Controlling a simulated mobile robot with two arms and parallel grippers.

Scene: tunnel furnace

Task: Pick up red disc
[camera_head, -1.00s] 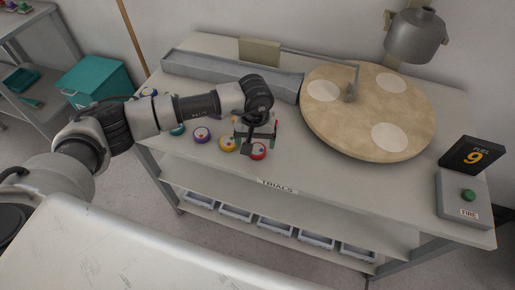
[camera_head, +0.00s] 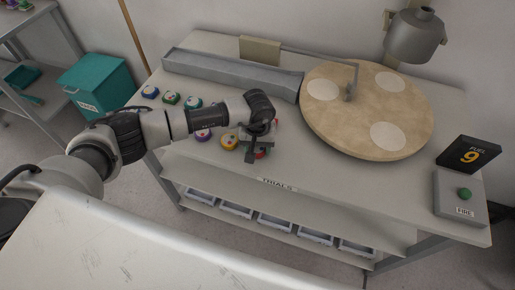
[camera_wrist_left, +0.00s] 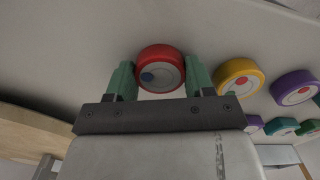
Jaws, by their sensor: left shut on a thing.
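The red disc (camera_wrist_left: 160,68) has a pale face with a blue dot and sits between the green fingertips of my left gripper (camera_wrist_left: 160,82) in the left wrist view. The fingers are shut on its sides. In the head view the same left gripper (camera_head: 259,148) is over the front part of the table, and the red disc (camera_head: 262,154) is mostly hidden beneath it. I cannot tell whether the disc still touches the table. My right gripper is not in view.
A yellow disc (camera_head: 229,142) lies just left of the gripper, with a purple disc (camera_head: 203,135) beyond it and several more discs further left. A large round turntable (camera_head: 345,135) stands to the right. A box with a green button (camera_head: 464,194) is at the right edge.

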